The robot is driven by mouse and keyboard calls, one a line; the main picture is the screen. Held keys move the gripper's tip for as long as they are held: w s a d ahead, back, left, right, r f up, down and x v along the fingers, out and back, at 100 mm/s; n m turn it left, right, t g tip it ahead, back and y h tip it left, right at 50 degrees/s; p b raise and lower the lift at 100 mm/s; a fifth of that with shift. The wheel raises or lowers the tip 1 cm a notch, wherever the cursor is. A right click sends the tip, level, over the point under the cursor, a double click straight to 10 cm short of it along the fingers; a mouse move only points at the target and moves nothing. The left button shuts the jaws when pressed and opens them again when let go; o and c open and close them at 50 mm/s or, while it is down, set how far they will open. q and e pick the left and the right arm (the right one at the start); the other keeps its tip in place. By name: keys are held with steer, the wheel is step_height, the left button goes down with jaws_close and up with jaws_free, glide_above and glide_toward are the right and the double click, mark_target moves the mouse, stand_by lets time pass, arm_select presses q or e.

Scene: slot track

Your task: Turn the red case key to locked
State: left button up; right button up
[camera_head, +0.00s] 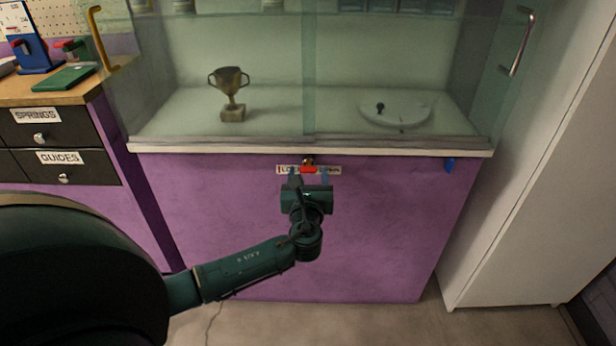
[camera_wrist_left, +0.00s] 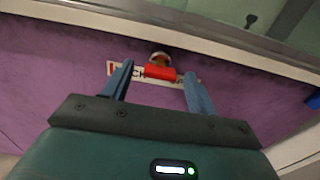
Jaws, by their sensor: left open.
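The red case key (camera_head: 309,169) sits in a brass lock on the purple front of the display case, just under its pale ledge. Its red grip lies level, across the white label (camera_head: 285,170) behind it, whose text is partly covered. My left gripper (camera_head: 309,177) is in front of the key, with one blue finger on each side of it. In the left wrist view the red key (camera_wrist_left: 160,72) shows between the two fingers (camera_wrist_left: 158,88), with gaps on both sides. The left gripper is open and holds nothing. My right gripper is not in view.
The glass case above holds a trophy (camera_head: 231,95) and a round white disc (camera_head: 396,109). A blue piece (camera_head: 449,164) is on the case front at right. Dark drawers (camera_head: 60,140) stand at left, a white cabinet (camera_head: 540,170) at right.

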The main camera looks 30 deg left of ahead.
arm_select(q)
steer(key=shift+w+a, duration=0.2)
steer(key=shift+w, duration=0.05)
steer(key=shift+c, duration=0.5)
steer(key=c, duration=0.9)
